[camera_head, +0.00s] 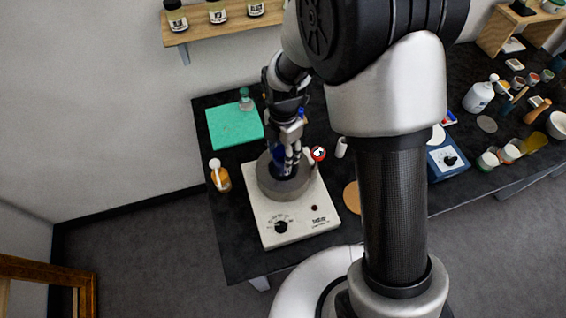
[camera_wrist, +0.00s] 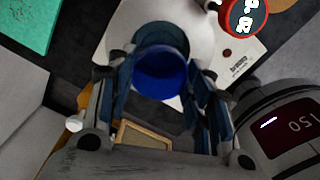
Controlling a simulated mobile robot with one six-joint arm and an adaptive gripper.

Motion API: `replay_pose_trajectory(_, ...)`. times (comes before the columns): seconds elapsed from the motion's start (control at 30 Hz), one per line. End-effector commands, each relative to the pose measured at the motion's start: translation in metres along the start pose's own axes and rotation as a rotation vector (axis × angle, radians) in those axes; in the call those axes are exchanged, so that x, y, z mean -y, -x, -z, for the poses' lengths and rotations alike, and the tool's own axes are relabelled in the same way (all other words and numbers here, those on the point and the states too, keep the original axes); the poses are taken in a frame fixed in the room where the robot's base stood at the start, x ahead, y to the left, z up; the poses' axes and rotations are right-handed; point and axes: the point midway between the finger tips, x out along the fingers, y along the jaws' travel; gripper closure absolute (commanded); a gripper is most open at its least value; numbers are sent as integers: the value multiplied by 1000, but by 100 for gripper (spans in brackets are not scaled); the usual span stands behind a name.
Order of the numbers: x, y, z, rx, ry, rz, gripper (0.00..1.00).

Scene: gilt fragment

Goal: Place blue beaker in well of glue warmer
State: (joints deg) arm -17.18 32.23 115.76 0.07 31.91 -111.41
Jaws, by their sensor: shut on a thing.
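The glue warmer (camera_head: 285,222) is a white box with a dial on its front and a grey round well housing (camera_head: 262,184) on top. My gripper (camera_head: 287,168) points down over the well and is shut on the blue beaker (camera_head: 277,156). In the wrist view the blue beaker (camera_wrist: 160,75) sits between the two fingers of my gripper (camera_wrist: 162,88), with the pale round part of the warmer (camera_wrist: 190,30) around and behind it. The fingers hide part of the beaker and well. I cannot tell how deep the beaker's base is in the well.
A green mat (camera_head: 232,128) with a small bottle on it lies behind left. An amber jar (camera_head: 220,178) stands left of the warmer. A red round item (camera_head: 318,153) and a white cylinder (camera_head: 341,147) stand close on the right. More jars and tools crowd the right side.

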Motion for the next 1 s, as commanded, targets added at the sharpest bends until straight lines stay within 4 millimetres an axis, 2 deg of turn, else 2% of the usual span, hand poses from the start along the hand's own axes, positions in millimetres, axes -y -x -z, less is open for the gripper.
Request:
replay_pose_trajectory(0.03,1,-8,0,-1,0,3,87)
replay_pose_trajectory(0.27,0,-23,0,0,0,1,87)
replay_pose_trajectory(0.5,1,-56,0,-1,0,2,87)
replay_pose_trajectory(0.93,0,-64,0,0,0,-1,87)
replay_pose_trajectory(0.97,0,-63,0,0,0,-1,52)
replay_pose_trajectory(1.0,0,-63,0,0,0,-1,49)
